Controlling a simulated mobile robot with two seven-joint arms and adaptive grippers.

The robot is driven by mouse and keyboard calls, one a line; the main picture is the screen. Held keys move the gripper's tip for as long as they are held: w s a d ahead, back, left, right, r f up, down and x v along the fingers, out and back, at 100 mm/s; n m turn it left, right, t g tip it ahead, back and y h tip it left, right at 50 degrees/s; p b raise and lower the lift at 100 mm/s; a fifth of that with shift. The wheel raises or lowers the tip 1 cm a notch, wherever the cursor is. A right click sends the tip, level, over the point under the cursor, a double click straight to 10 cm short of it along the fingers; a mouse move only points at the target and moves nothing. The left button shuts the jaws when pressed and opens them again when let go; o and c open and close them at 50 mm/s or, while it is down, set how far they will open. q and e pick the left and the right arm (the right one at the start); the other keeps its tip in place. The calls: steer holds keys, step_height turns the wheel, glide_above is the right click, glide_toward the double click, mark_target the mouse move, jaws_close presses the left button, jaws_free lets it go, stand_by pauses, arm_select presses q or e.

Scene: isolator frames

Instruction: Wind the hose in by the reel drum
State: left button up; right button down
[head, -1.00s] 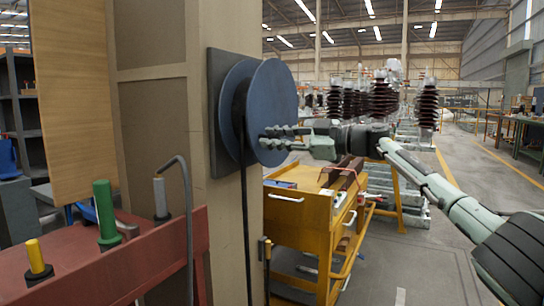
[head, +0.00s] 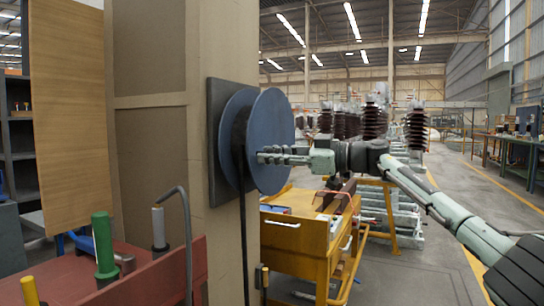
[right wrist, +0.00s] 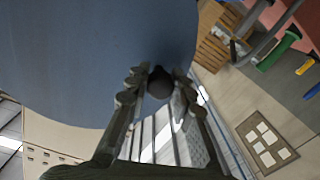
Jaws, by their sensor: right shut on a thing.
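The reel drum (head: 268,115) is a blue disc on a dark plate fixed to a beige post. The black hose (head: 244,230) comes off the drum's left side and hangs straight down in front of the post. My right gripper (head: 262,157) comes in from the right, at the drum's lower middle face. In the right wrist view its fingers are shut on a dark round knob (right wrist: 160,82) in front of the blue disc. In the head view the fingers hide the knob. My left gripper is not in view.
A red bench (head: 150,270) with green and yellow handled tools stands at the lower left. A grey hooked rod (head: 187,230) rises at its edge. A yellow trolley (head: 300,240) stands behind and below the drum. Open floor lies to the right.

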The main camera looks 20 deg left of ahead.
steer(key=c, duration=1.3)
jaws_free()
steer(key=s+d, duration=0.2)
steer(key=d, duration=0.9)
steer(key=shift+d+r, duration=0.15)
steer(key=shift+d, duration=0.25)
